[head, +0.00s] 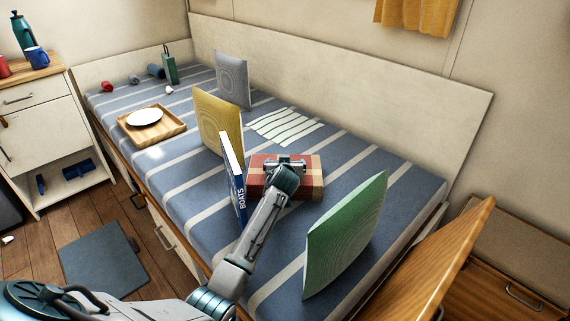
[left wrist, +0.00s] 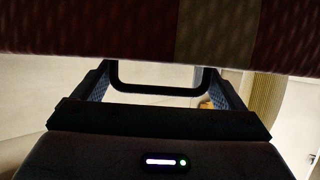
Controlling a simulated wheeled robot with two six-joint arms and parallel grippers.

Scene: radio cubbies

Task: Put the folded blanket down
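The folded blanket (head: 311,181) is a red bundle with a cream stripe, over the middle of the striped bed in the head view. My left gripper (head: 286,165) is at its upper side, with my arm crossing in front of it. In the left wrist view the blanket (left wrist: 120,28) fills the top edge, dark red with a tan band. A black loop handle (left wrist: 160,90) spans between the fingers of my left gripper (left wrist: 160,82), which appear to press its two sides. I cannot tell whether the blanket's underside touches the bed. My right gripper is not in view.
A blue-and-white book (head: 236,178) stands close left of the blanket. A green cushion (head: 345,235) stands to the right, yellow (head: 213,118) and grey (head: 232,80) cushions further back. A wooden tray (head: 172,131) holds a white plate. Bare striped mattress (head: 350,165) lies behind the blanket.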

